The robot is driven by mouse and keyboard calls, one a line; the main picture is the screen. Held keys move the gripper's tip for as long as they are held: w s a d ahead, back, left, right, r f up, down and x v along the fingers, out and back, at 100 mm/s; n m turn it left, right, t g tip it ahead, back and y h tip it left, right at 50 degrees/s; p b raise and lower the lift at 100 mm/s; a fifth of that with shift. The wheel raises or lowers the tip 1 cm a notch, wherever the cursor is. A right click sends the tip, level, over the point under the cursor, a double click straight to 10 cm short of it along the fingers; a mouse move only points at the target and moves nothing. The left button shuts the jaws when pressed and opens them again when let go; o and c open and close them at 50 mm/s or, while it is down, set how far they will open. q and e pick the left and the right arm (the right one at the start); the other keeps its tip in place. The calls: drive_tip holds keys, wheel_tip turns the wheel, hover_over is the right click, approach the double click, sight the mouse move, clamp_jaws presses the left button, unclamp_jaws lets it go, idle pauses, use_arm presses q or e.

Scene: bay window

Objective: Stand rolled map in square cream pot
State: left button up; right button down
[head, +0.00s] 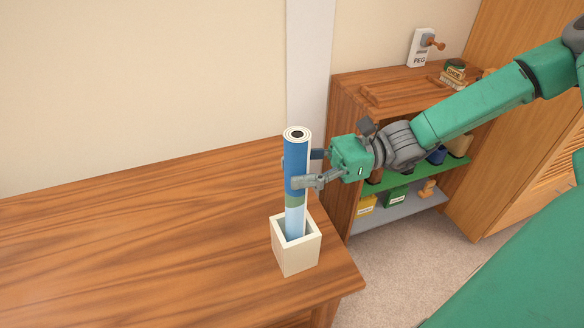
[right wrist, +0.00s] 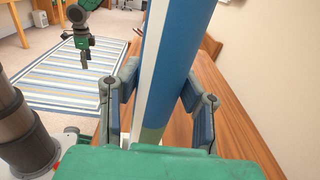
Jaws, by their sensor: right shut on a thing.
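The rolled map (head: 296,165) is blue with a green band and a pale blue lower part. It stands near upright in the head view, with its lower end inside the square cream pot (head: 296,258). The pot stands on the wooden table near its right corner. My right gripper (head: 303,171) is shut on the map's middle, above the pot rim. In the right wrist view the map (right wrist: 172,65) rises between the two fingers. The map's bottom end is hidden inside the pot, so I cannot tell if it touches the floor of the pot. My left gripper shows in the right wrist view (right wrist: 83,58), small, its jaws unclear.
The wooden table (head: 120,240) is clear to the left of the pot. A wooden shelf unit (head: 345,130) with small boxes stands behind at the right, with a peg box (head: 420,48) on top. A striped rug (right wrist: 70,85) lies on the floor.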

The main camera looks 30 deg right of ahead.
wheel_tip(320, 180, down, 3)
drive_tip(key=shift+f+b, duration=0.2)
drive_tip(key=shift+b, duration=1.05)
drive_tip(key=c, duration=1)
unclamp_jaws()
drive_tip(key=shift+d+f, duration=0.1)
drive_tip(key=shift+d, duration=0.2)
use_arm(q)
drive_tip(key=shift+d+f, duration=0.15)
drive_tip(key=shift+f, duration=0.55)
drive_tip(key=shift+d+f, duration=0.15)
drive_tip(key=shift+f, duration=0.55)
use_arm(e)
drive_tip(key=shift+v, duration=6)
